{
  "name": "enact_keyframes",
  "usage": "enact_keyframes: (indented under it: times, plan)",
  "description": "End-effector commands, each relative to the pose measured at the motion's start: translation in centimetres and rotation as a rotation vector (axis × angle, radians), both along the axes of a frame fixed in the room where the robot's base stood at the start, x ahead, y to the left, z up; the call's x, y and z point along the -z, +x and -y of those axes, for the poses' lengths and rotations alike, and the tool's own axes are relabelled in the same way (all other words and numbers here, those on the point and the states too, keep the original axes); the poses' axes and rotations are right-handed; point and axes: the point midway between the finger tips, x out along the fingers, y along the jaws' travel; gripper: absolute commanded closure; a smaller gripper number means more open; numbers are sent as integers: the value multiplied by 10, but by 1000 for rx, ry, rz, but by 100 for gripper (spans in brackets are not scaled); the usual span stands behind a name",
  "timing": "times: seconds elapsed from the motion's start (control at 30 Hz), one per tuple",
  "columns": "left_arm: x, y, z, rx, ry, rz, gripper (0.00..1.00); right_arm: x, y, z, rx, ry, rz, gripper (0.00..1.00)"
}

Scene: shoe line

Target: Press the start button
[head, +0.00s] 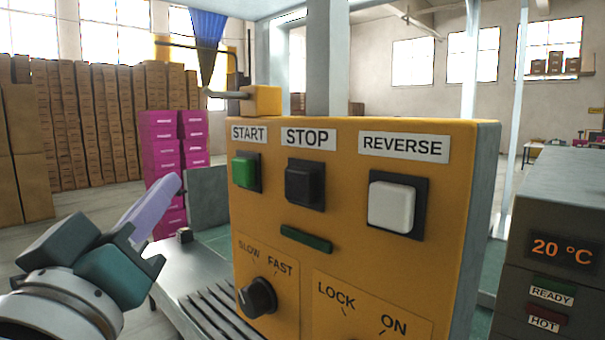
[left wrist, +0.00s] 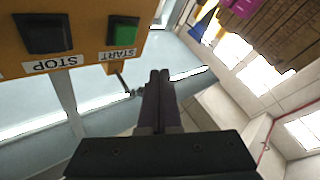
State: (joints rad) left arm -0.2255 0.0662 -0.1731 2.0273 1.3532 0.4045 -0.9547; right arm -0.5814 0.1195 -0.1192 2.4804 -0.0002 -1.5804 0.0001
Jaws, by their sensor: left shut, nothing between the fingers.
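The green start button (head: 244,172) sits under the START label at the upper left of the yellow control panel (head: 350,270). In the left wrist view the start button (left wrist: 122,31) shows upside down, near the top. My left gripper (head: 172,184) is to the left of the panel with its lavender fingers together and nothing between them. Its fingertips (left wrist: 159,73) are apart from the button, to its right and lower in the wrist picture. My right gripper is in neither view.
A black stop button (head: 304,185) and a white reverse button (head: 391,207) are to the right of start. A black speed knob (head: 258,297) is below. A grey unit with a temperature display (head: 565,249) stands at the right. Magenta boxes (head: 160,150) stand behind my left gripper.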

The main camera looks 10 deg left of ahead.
Motion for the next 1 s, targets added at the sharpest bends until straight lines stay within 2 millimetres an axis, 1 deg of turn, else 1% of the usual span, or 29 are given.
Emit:
enact_keyframes:
  times: [0.03, 0.17, 0.3, 0.4, 0.6, 1.0]
  plan:
    - [1, 7, 4, 1, -4, 3, 100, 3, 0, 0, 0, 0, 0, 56]
    - [1, 23, 13, 0, -4, 3, 100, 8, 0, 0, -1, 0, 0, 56]
    - [0, 36, 21, 0, 0, 0, 100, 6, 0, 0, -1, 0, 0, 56]
    - [0, 42, 25, 0, -1, 0, 100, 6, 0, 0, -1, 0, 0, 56]
    - [0, 47, 28, 1, 0, 0, 100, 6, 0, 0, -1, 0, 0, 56]
    - [0, 47, 28, 0, 0, 0, 100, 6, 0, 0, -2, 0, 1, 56]
